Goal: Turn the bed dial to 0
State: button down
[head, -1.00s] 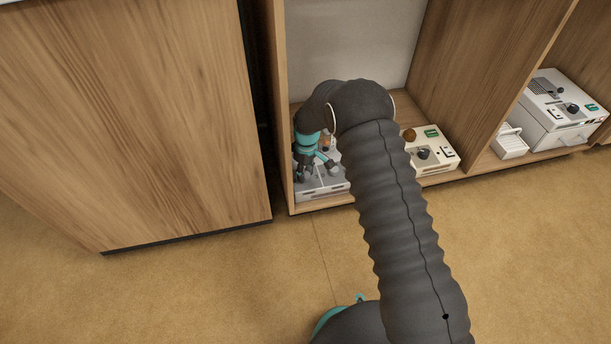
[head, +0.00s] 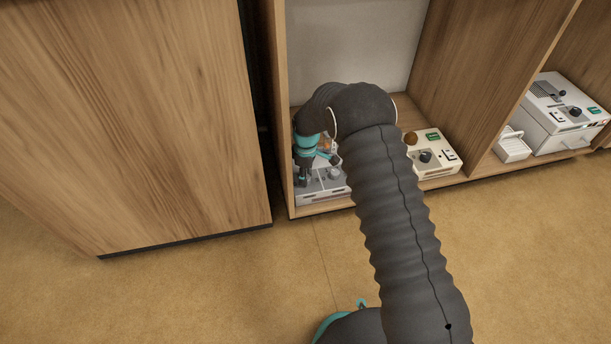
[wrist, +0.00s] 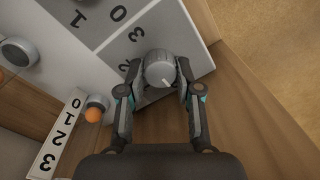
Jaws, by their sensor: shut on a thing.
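A round grey dial (wrist: 160,70) with a short white pointer mark sits on a grey-and-white panel (wrist: 175,30) in the wrist view. The mark points toward the lower right of that picture. Black digits are printed on the panel, some partly hidden. My gripper (wrist: 160,82) has one finger on each side of the dial and is shut on it. In the head view, my gripper (head: 318,168) is over the grey unit (head: 322,195) at the left end of the shelf. The dial's setting cannot be read clearly.
An orange-tipped knob (wrist: 94,113) stands beside a white strip (wrist: 57,138) numbered 0 to 3. Another grey knob (wrist: 17,53) is at far left. A cream unit (head: 436,163) and a white machine (head: 563,115) stand to the right. The cabinet wall (head: 278,120) is close on the left.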

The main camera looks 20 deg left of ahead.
jog(key=shift+w+d, duration=0.15)
jog(key=shift+d, duration=0.05)
jog(key=c, duration=0.8)
grip_release()
jog(key=shift+a, duration=0.1)
jog(key=shift+a+r, duration=0.1)
jog(key=shift+r, duration=0.05)
jog(key=r, duration=1.1)
jog(key=shift+w+r, duration=0.25)
jog(key=shift+r, duration=0.1)
jog(key=shift+m, duration=0.3)
